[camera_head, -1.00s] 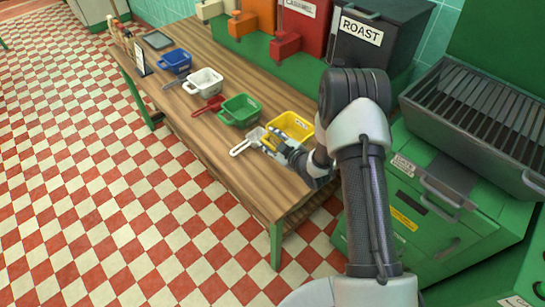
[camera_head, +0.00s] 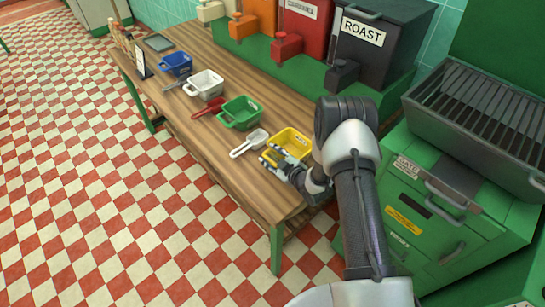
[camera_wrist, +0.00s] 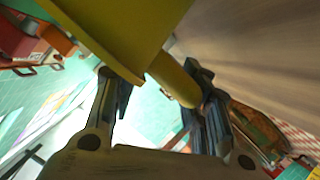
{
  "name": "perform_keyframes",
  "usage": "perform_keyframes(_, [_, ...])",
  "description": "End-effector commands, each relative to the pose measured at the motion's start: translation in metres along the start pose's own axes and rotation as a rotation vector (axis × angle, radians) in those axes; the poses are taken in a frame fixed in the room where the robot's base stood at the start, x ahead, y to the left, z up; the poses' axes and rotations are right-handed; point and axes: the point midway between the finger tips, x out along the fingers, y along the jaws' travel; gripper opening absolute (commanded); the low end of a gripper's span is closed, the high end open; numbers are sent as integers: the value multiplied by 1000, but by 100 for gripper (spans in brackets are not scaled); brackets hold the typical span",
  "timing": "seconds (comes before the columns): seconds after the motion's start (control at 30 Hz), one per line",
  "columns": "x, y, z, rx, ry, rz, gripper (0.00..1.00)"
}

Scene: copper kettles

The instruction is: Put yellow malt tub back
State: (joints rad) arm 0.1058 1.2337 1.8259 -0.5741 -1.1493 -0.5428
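The yellow malt tub (camera_head: 291,142) is at the near right end of the wooden counter in the head view, right of a white scoop (camera_head: 250,142). Its underside and side fill the top of the wrist view (camera_wrist: 125,30), with its handle reaching down between my fingers. My gripper (camera_head: 277,160) is at the tub's front left side. In the wrist view my gripper (camera_wrist: 160,105) has its fingers apart. The handle lies against or close to the right finger, with a clear gap to the left finger. Whether the tub rests flat is hard to tell.
A green tub (camera_head: 239,112), a red scoop (camera_head: 207,107), a white tub (camera_head: 205,84) and a blue tub (camera_head: 176,63) line the wooden counter (camera_head: 225,170). The black ROAST bin (camera_head: 385,45) stands behind. A green cabinet with a grill (camera_head: 480,115) is at the right.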

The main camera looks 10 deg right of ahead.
Motion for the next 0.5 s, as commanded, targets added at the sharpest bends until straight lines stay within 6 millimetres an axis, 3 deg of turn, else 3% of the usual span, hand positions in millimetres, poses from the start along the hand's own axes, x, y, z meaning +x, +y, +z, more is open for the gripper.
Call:
perform_keyframes(0.3, [0, 0, 0, 0, 0, 0, 62])
perform_keyframes(0.5, [0, 0, 0, 0, 0, 0, 62])
